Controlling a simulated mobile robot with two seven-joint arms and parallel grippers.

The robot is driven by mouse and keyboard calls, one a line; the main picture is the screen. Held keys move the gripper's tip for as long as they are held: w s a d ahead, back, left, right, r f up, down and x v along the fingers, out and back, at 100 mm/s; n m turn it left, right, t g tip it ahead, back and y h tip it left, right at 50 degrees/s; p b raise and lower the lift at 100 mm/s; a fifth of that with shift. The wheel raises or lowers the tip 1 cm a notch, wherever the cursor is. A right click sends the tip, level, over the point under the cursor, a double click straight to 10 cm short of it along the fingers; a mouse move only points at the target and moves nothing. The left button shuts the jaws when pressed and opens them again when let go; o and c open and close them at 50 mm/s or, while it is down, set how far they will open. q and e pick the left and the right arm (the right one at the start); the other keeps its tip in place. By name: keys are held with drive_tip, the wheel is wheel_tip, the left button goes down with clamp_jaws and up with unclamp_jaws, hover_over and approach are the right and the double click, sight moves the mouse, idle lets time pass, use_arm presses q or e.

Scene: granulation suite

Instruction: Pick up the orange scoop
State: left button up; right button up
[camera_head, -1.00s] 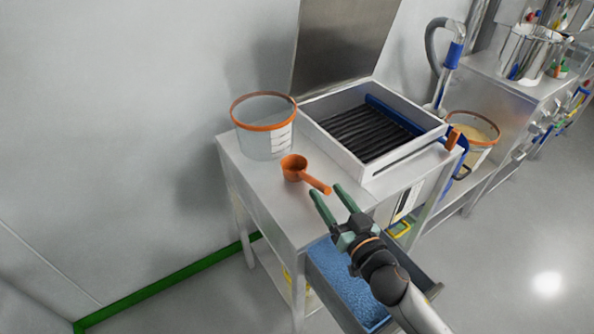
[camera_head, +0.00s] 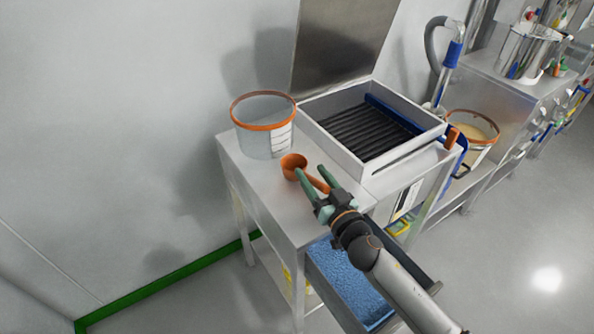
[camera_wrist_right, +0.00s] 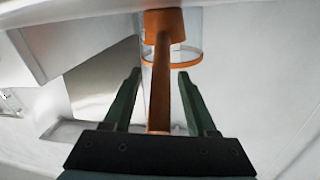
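The orange scoop (camera_head: 292,163) lies on the steel table in front of the clear bucket, its handle pointing toward the front right. My right gripper (camera_head: 311,174) is open, with its green fingers on either side of the scoop's handle. In the right wrist view the scoop's handle (camera_wrist_right: 160,85) runs between the two open fingers (camera_wrist_right: 158,85), with a gap on each side. The scoop's cup is beyond the fingertips. My left gripper is not in view.
The clear bucket with an orange rim (camera_head: 264,139) stands behind the scoop. A white-framed box with black bars (camera_head: 392,162) stands to the right. A blue-lined drawer (camera_head: 340,275) is open below the table's front. The steel tabletop (camera_head: 262,184) is clear left of the scoop.

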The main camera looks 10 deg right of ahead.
clamp_jaws()
idle(1.2)
